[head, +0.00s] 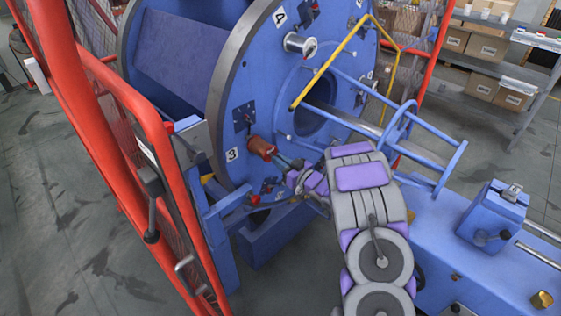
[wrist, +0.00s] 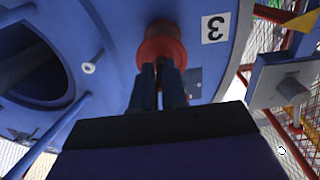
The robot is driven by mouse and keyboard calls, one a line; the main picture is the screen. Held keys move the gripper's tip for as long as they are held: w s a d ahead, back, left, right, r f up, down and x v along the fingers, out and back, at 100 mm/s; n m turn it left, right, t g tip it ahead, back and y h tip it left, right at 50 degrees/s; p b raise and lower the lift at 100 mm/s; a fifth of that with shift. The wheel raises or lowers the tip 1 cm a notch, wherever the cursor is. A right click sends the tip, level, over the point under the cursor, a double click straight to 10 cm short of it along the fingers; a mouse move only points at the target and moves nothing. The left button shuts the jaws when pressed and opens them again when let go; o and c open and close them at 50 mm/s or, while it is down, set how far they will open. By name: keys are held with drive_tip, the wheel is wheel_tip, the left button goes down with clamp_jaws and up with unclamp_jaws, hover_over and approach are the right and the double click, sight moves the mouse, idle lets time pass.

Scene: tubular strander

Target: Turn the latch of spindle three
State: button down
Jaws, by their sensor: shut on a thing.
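The red latch of spindle three (head: 261,147) sits on the face of the big blue disc (head: 236,109), just right of the label "3" (head: 232,154). In the wrist view the red latch (wrist: 163,46) is a round collar on the disc, beside the upside-down "3" label (wrist: 215,28). My gripper (head: 275,156) reaches it from the lower right. In the wrist view my gripper's two dark fingers (wrist: 158,75) are closed on the red latch. The fingertips cover part of the latch, so its exact turn angle is hard to tell.
A red guard frame (head: 155,125) with mesh stands on the left. A yellow bent bar (head: 335,58) and blue rods with a ring (head: 398,125) stick out to the right of the disc. A silver spool-like fitting (head: 298,44) is above. Shelves with boxes (head: 482,45) stand behind.

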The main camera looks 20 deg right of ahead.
drive_tip(key=t, duration=0.1)
drive_tip(key=f+t+y, duration=0.1)
drive_tip(key=t, duration=0.2)
drive_tip(key=shift+w+f+b, duration=0.2)
drive_tip(key=shift+f+b, duration=0.1)
drive_tip(key=shift+w+t+y+p, duration=0.1)
drive_tip(key=shift+t+y+p, duration=0.2)
drive_tip(key=shift+t+p, duration=0.6)
drive_tip(key=t+p, duration=0.1)
drive_tip(key=p, duration=0.4)
drive_tip(key=shift+w+f, duration=0.1)
drive_tip(key=shift+f, duration=0.2)
drive_tip(key=shift+w+a+f+m+t+p, duration=0.1)
drive_tip(key=shift+f+m+t+p, duration=0.25)
drive_tip(key=shift+p, duration=0.6)
drive_tip(key=shift+w+f+t+y, duration=0.15)
drive_tip(key=shift+t+y, duration=0.15)
drive_tip(key=shift+t, duration=0.25)
drive_tip(key=c, duration=1.2)
unclamp_jaws()
drive_tip(key=shift+o, duration=0.2)
